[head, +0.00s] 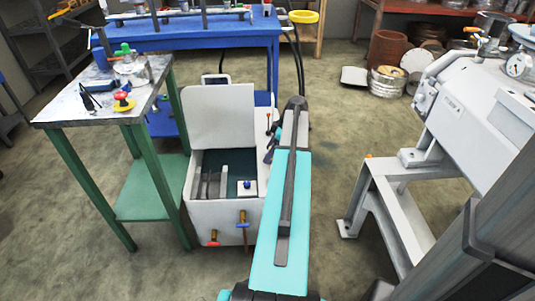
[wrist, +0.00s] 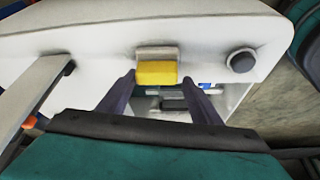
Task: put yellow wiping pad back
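The yellow wiping pad (wrist: 156,73) shows in the wrist view as a small yellow block just below a pale grey block (wrist: 158,52) on a white panel. My gripper (wrist: 159,82) is open, with one dark finger to the left of the pad and one to the right. A gap seems to show on each side, but I cannot tell whether either finger touches it. In the head view my gripper (head: 270,142) is at the right side of the white machine (head: 222,215) with its raised lid. I cannot make out the pad there.
A dark round knob (wrist: 242,60) sits right of the pad, and a grey bar (wrist: 38,92) lies to the left. A green-legged table (head: 150,90) stands left of the machine, a blue bench (head: 200,43) behind. Floor (head: 335,130) is open to the right.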

